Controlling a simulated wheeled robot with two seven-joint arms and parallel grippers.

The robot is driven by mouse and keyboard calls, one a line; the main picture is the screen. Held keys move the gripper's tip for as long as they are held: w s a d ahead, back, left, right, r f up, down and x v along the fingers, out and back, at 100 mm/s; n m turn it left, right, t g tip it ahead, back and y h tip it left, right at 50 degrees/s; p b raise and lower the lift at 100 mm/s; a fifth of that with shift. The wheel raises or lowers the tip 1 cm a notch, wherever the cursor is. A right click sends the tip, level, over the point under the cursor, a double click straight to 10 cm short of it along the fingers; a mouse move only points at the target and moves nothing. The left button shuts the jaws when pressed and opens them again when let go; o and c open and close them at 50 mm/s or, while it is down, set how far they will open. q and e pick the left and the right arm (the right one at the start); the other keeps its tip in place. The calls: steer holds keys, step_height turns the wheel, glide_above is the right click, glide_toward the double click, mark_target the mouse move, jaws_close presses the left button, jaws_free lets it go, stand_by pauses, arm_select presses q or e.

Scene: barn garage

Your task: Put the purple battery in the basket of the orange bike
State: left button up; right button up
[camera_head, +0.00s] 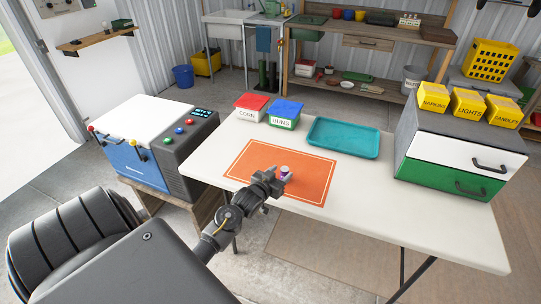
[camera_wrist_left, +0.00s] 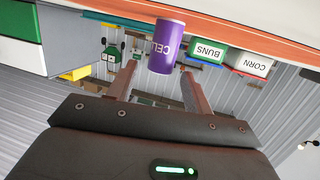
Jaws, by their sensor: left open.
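In the left wrist view, which is upside down, the battery (camera_wrist_left: 166,46) with pale lettering shows at the open fingertips (camera_wrist_left: 159,70), with gaps to both fingers. I cannot tell how far it lies between them. My right gripper is not in view. No orange bike shows in either view.
On the white table (camera_head: 440,228) are a red-lidded CORN box (camera_head: 252,107), a blue-lidded BUNS box (camera_head: 285,114), a teal tray (camera_head: 343,138) and a drawer unit (camera_head: 461,152). A blue-and-white cooler (camera_head: 146,135) stands left. A yellow basket (camera_head: 490,60) sits at back right.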

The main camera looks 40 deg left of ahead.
arm_select(q)
steer(key=v, duration=0.9)
